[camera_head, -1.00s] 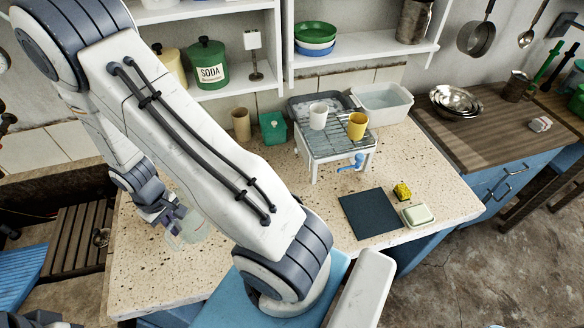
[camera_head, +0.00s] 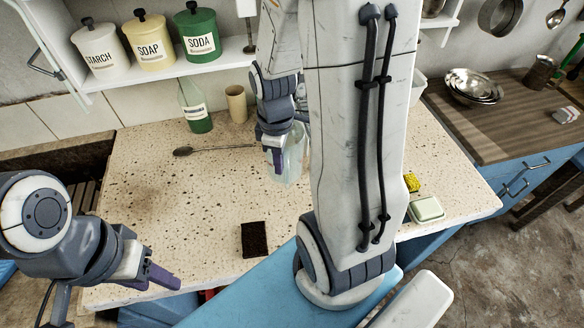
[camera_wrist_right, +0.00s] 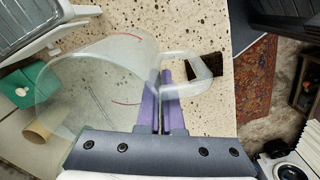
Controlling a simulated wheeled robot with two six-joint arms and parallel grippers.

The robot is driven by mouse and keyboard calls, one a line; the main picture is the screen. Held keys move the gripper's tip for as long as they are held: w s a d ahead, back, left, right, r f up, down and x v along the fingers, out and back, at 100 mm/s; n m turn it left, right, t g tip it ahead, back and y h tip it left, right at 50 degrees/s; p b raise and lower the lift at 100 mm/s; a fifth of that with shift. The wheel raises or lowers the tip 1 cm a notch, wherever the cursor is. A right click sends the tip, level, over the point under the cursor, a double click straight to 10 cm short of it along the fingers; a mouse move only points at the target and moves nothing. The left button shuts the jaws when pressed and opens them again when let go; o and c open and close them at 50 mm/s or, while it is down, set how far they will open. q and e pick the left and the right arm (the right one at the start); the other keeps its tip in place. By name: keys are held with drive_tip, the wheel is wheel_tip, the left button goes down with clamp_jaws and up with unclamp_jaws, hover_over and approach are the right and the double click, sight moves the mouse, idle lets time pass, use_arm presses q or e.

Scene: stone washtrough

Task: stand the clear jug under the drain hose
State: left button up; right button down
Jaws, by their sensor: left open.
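The clear jug (camera_head: 287,168) is in the middle of the head view, upright or nearly so, partly behind my right arm. My right gripper (camera_head: 276,155) is at it. The right wrist view shows the jug (camera_wrist_right: 105,75) large, its handle (camera_wrist_right: 208,72) at the purple fingers (camera_wrist_right: 160,105), which are shut on it. I cannot tell whether the jug's base touches the counter. The drain hose is hidden; in the head view my right arm covers that area. My left gripper (camera_head: 158,278) is open and empty over the counter's front left edge.
The speckled counter (camera_head: 170,200) has free room at left. A green bottle (camera_head: 195,108), tan cup (camera_head: 236,103), spoon (camera_head: 205,150) and dark brown block (camera_head: 254,239) are on it. A white rack (camera_wrist_right: 60,45) stands close to the jug. A soap dish (camera_head: 426,208) lies at right.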

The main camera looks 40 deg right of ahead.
drive_tip(key=shift+s+d+r+n+b, duration=0.1)
drive_tip(key=shift+s+d+n+b, duration=0.25)
drive_tip(key=shift+s+n, duration=0.45)
drive_tip(key=shift+a, duration=0.1)
drive_tip(key=shift+w+a+f+p, duration=0.25)
drive_tip(key=shift+w+a+f, duration=0.65)
drive_tip(key=shift+w+f, duration=0.8)
drive_tip(key=shift+w+a+f+p, duration=0.25)
drive_tip(key=shift+w+a+f, duration=0.65)
drive_tip(key=shift+w+f, duration=0.8)
drive_tip(key=shift+w+a+f+p, duration=0.25)
drive_tip(key=shift+w+a+f, duration=0.65)
drive_tip(key=shift+w+f, duration=0.8)
drive_tip(key=shift+s+f, duration=0.3)
drive_tip(key=shift+f, duration=0.15)
drive_tip(key=c, duration=1.1)
unclamp_jaws()
